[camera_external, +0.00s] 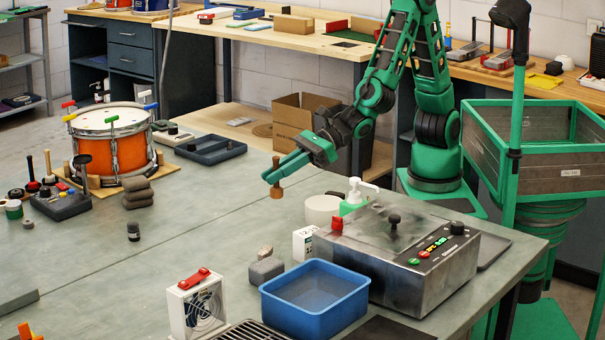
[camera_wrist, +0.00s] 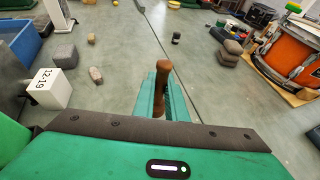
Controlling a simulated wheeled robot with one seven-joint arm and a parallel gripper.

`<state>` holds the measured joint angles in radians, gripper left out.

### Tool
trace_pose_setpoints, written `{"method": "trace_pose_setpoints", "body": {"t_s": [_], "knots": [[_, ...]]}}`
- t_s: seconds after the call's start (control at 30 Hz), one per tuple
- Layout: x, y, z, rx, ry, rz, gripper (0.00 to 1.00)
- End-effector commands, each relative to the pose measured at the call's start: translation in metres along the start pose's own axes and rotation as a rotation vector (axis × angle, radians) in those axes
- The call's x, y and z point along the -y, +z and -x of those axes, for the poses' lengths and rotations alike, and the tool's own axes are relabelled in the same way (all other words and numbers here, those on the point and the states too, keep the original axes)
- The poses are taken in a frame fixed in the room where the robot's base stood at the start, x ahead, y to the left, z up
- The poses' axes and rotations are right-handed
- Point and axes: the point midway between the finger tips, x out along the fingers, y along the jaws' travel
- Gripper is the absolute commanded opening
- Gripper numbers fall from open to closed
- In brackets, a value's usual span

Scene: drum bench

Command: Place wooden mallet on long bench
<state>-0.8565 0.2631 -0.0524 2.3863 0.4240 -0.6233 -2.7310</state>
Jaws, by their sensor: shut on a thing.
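My gripper (camera_external: 274,179) is shut on the wooden mallet (camera_external: 277,190) and holds it upright above the grey surface, its thicker end down. In the wrist view the mallet's brown handle (camera_wrist: 162,82) stands between the green fingers of my gripper (camera_wrist: 163,100); its lower part is hidden by the gripper. A long grey-topped bench (camera_external: 200,235) spreads below and in front of my gripper. A long wood-topped bench (camera_external: 300,40) stands behind my arm. I cannot tell by name which one is the long bench.
An orange drum (camera_external: 112,145) on a wooden board, a dark tray (camera_external: 211,150) and several tools stand to the left. A blue bin (camera_external: 315,300), a metal control box (camera_external: 395,255), a white fan (camera_external: 196,305) and grey blocks (camera_external: 266,270) are nearer. The grey top's middle is clear.

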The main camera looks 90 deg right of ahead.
Motion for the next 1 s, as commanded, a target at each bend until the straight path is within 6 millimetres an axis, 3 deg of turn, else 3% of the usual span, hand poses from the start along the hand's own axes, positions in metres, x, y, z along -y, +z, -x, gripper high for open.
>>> {"method": "trace_pose_setpoints", "body": {"t_s": [0.03, 0.2, 0.4, 0.57, 0.8, 1.0], "knots": [[-0.024, 0.005, 0.005, 0.002, 0.046, 0.016, 0.00], [-0.094, 0.015, 0.023, 0.002, 0.183, 0.073, 0.00], [-0.146, 0.021, 0.043, 0.000, 0.289, 0.119, 0.00], [-0.162, 0.019, 0.049, -0.002, 0.323, 0.134, 0.00], [-0.163, -0.016, 0.035, -0.005, 0.325, 0.138, 0.00], [-0.163, -0.032, 0.028, -0.002, 0.325, 0.136, 0.00]]}}
